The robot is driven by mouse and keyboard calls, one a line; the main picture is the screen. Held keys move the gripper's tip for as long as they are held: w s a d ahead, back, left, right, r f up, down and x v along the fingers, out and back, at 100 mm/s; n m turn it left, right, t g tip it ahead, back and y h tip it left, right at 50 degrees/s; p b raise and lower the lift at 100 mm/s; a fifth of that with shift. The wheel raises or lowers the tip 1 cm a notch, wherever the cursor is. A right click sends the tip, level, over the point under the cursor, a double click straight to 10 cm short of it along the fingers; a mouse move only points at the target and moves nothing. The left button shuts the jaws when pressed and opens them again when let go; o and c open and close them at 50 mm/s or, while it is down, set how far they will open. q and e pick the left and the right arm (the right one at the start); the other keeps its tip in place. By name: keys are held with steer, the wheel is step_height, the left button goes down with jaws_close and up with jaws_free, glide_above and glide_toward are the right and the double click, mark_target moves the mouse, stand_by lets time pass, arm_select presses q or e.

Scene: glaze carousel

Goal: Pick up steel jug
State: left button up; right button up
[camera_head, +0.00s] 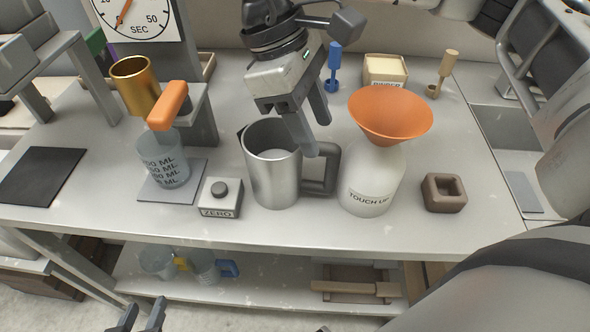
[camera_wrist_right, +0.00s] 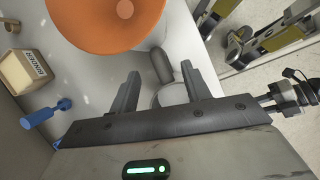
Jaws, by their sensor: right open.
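The steel jug (camera_head: 272,178) stands upright on the table in the middle of the head view, its dark handle (camera_head: 325,172) pointing right. My right gripper (camera_head: 317,138) is open above the jug's rim on the handle side, one finger in front of the rim's right part. In the right wrist view, the handle (camera_wrist_right: 161,66) shows between the two spread fingers (camera_wrist_right: 161,82). Part of the jug (camera_wrist_right: 172,96) shows behind the gripper body. I cannot tell whether a finger touches it. My left gripper (camera_head: 140,316) is at the bottom left edge, its fingers apart and empty.
A white bottle (camera_head: 370,185) with an orange funnel (camera_head: 391,115) stands close right of the handle. A ZERO button box (camera_head: 220,198) and a measuring beaker (camera_head: 163,160) are left of the jug. A brown block (camera_head: 444,193) lies right. A blue-handled tool (camera_head: 334,65) stands behind.

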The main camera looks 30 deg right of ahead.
mark_target(325, 144)
steer(key=x, duration=0.5)
steer(key=shift+s+d+r+b, duration=0.1)
steer(key=shift+b, duration=0.3)
